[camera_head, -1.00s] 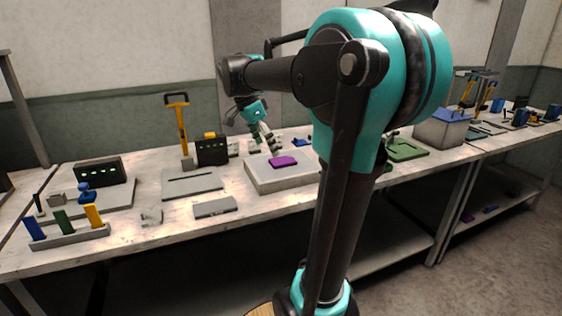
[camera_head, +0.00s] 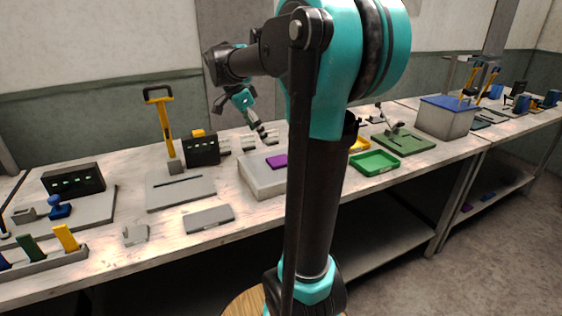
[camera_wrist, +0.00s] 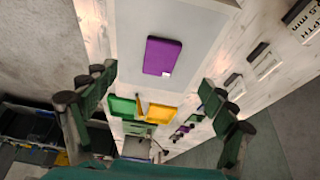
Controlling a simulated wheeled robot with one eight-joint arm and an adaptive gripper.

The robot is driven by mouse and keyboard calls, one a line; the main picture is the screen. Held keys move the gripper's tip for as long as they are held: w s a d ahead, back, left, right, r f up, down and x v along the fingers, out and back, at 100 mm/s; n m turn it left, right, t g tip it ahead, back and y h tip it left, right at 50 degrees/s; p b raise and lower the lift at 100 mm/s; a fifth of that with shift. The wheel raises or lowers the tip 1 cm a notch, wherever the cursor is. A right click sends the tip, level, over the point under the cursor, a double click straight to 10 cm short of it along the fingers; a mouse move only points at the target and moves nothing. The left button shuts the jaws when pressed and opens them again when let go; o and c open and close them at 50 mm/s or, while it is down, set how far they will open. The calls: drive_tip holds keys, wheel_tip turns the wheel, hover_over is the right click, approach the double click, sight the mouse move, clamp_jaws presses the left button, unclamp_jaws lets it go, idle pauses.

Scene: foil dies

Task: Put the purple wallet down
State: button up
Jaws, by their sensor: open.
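The purple wallet (camera_head: 277,161) lies flat on top of a light grey block (camera_head: 262,183), near its far right part. In the wrist view the purple wallet (camera_wrist: 162,56) lies on the pale block top (camera_wrist: 131,30), with a small white mark at one corner. My gripper (camera_head: 266,138) is above and behind the block in the head view. In the wrist view my gripper (camera_wrist: 155,95) has its fingers spread wide, with nothing between them touching the wallet. The wallet is apart from both fingers.
A green tray (camera_head: 374,163) and a yellow tray (camera_head: 360,145) stand to the right, partly behind my arm. A slotted grey plate (camera_head: 180,193), a flat grey plate (camera_head: 208,219) and a black box (camera_head: 202,150) are on the left. A blue-lidded bin (camera_head: 446,119) stands further right.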

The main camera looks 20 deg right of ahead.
approach(273, 161)
drive_tip(key=x, duration=0.3)
drive_tip(key=shift+s, duration=0.35)
drive_tip(key=shift+w+x, duration=0.15)
drive_tip(key=shift+x, duration=1.15)
drive_tip(key=shift+w+x, duration=0.1)
drive_tip(key=shift+x, duration=1.15)
drive_tip(key=c, duration=1.4)
drive_tip(key=shift+o, duration=0.2)
drive_tip(key=shift+r, duration=0.1)
wheel_tip(273, 161, up, 20)
